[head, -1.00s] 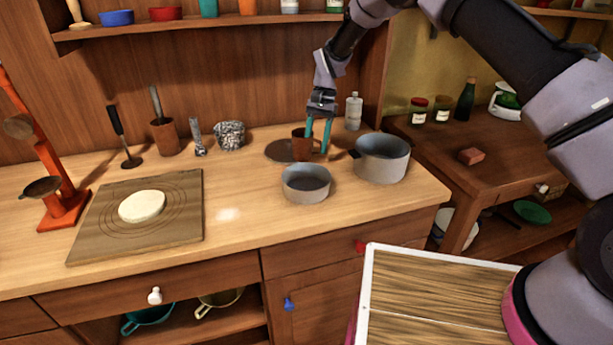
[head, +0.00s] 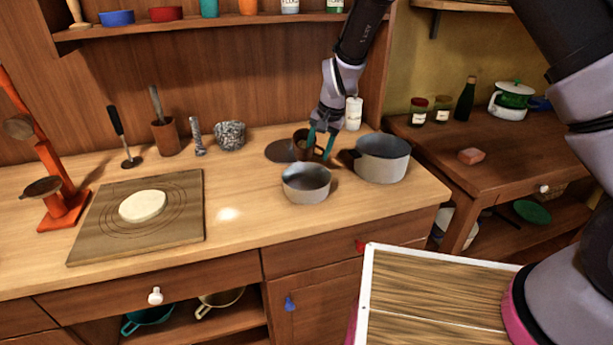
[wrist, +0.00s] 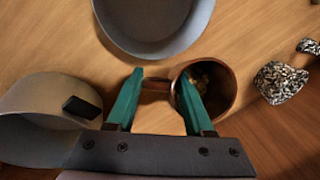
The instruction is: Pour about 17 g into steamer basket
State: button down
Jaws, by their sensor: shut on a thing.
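A small brown copper-coloured cup (head: 303,142) with a side handle is at my gripper (head: 318,146) on the back counter. In the wrist view my gripper (wrist: 160,82) is shut on the handle of the cup (wrist: 228,88), with one finger overlapping the cup's mouth. Some yellowish bits show inside. I cannot tell whether the cup touches the counter. A shallow grey round vessel (head: 306,184) stands just in front of it, seen at the top of the wrist view (wrist: 150,45). It may be the steamer basket; I cannot tell for sure.
A larger grey pot (head: 382,160) with a dark handle stands close on the right. A dark flat disc (head: 279,152) lies left of the cup. A speckled bowl (head: 230,136) is further left, and a board (head: 180,225) holds a pale round. Counter left of the shallow vessel is clear.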

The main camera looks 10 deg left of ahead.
jog(key=shift+s+d+r+t, duration=0.15)
jog(key=shift+s+r+t, duration=0.25)
jog(key=shift+s+t, duration=0.1)
jog(key=shift+s+d+r+t+y, duration=0.15)
jog(key=shift+r+t+y, duration=0.35)
jog(key=shift+t, duration=0.4)
jog(key=shift+f+n+t+y+b, duration=0.3)
jog(key=shift+f+t+b, duration=0.15)
jog(key=shift+f+t, duration=0.4)
jog(key=shift+f, duration=0.1)
jog(key=shift+r+t+y+b, duration=0.2)
jog(key=shift+t+y+b, duration=0.2)
jog(key=shift+t, duration=0.25)
jog(key=shift+f+t+b, duration=0.45)
jog(key=shift+t+b, duration=0.05)
jog(key=shift+t, duration=0.2)
jog(key=shift+y, duration=0.3)
jog(key=shift+s+r+t+b, duration=0.25)
jog(key=shift+r+t+b, duration=0.15)
jog(key=shift+t, duration=0.1)
